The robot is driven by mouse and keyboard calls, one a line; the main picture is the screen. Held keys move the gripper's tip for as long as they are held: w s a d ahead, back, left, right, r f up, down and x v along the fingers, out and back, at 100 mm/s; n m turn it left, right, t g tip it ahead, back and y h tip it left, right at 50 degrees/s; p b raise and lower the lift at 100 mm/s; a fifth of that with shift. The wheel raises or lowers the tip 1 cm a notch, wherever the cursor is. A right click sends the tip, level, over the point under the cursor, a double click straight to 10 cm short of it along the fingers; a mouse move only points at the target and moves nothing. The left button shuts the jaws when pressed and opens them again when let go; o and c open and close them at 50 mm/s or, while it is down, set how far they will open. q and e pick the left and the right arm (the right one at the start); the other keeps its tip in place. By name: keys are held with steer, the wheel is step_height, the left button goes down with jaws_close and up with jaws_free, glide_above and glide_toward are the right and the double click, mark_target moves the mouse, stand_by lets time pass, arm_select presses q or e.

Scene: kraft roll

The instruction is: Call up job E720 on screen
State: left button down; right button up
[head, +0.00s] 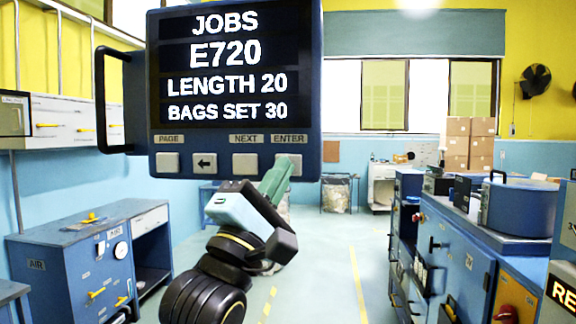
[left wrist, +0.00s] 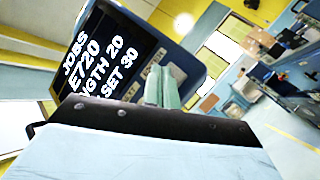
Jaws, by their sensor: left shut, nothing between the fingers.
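The screen (head: 223,72) of a dark blue panel reads JOBS, E720, LENGTH 20, BAGS SET 30. Below it is a row of grey buttons under PAGE, NEXT and ENTER labels, one with a left arrow (head: 204,162). My left gripper (head: 282,170) is shut and empty, its green fingertips at the ENTER button (head: 293,163), partly covering it. I cannot tell whether they touch it. The left wrist view shows the shut fingers (left wrist: 162,85) in front of the tilted panel (left wrist: 185,72). My right gripper is not in view.
A blue cabinet (head: 75,262) with a gauge stands at the lower left. Blue workbenches (head: 455,262) carrying a round blue drum (head: 520,208) run along the right. Stacked cartons (head: 470,142) stand at the back right. The floor (head: 325,275) between is clear.

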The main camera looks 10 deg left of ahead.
arm_select(q)
steer(key=shift+w, duration=0.2)
stand_by(0.4)
steer(key=shift+w, duration=0.25)
steer(key=shift+w+p, duration=0.35)
steer(key=shift+w, duration=0.05)
stand_by(0.6)
steer(key=shift+s, duration=0.85)
steer(key=s+p, duration=0.1)
steer(key=s, duration=0.4)
steer(key=shift+a+p, duration=0.1)
steer(key=shift+p, duration=0.25)
stand_by(0.4)
